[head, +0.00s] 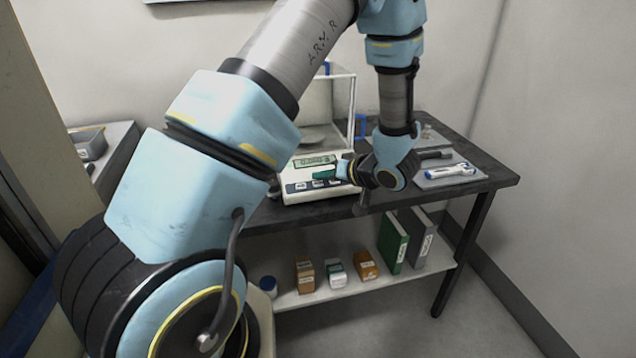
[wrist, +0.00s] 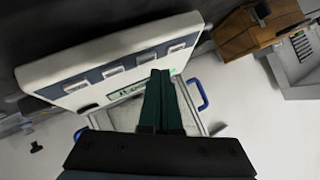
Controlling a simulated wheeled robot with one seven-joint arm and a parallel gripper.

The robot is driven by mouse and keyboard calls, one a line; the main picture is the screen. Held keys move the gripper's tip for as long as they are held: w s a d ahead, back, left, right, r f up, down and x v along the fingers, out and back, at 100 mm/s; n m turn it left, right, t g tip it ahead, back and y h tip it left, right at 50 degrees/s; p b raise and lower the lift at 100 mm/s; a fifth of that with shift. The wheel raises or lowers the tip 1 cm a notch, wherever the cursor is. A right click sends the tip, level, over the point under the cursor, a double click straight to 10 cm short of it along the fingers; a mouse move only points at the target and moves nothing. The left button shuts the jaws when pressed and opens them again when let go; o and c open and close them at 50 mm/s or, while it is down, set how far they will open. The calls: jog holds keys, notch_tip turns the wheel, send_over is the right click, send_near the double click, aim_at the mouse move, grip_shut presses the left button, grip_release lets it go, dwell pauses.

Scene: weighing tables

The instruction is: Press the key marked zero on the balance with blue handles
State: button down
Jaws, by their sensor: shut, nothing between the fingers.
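The balance with blue handles stands on the dark table in the head view; its white front housing (head: 290,194) faces me, with a lit display (head: 313,161) and a glass case behind. A blue handle (head: 361,127) shows at the case's right side. In the wrist view the front panel (wrist: 60,72) carries several pale keys in a row; their marks are too small to read. Blue handles (wrist: 203,95) show beside the case. My gripper (head: 318,175) is shut and empty, its green fingers over the panel; in the wrist view the fingertips (wrist: 160,72) overlap the display's edge, near the middle keys. Contact cannot be told.
A grey mat (head: 447,180) with a blue-and-white tool lies right of the balance. The shelf below (head: 335,292) holds small boxes and binders. A side table (head: 113,150) with a grey tray stands left. A brown box (wrist: 240,36) shows right in the wrist view.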

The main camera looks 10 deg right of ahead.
jog(key=r+p, duration=0.1)
jog(key=s+r+p, duration=0.1)
jog(key=r+p, duration=0.2)
jog(key=p, duration=0.1)
jog(key=shift+s+d+r, duration=0.1)
jog(key=shift+s+r, duration=0.15)
jog(key=shift+r, duration=0.15)
dwell(0.3)
notch_tip(320, 180, up, 2)
jog(key=h+b, duration=0.1)
jog(key=h, duration=0.4)
send_over(320, 181)
notch_tip(320, 181, up, 2)
jog(key=s+a+g+h+b, duration=0.1)
jog(key=s+a+g+h, duration=0.1)
jog(key=a+h, duration=0.1)
jog(key=s+a+r+m+g+b, duration=0.1)
jog(key=s+a+g, duration=0.5)
jog(key=s+a, duration=0.7)
jog(key=shift+s+a+r+m+y+b, duration=0.3)
jog(key=shift+s+a+r+y+b, duration=0.1)
jog(key=shift+s, duration=0.45)
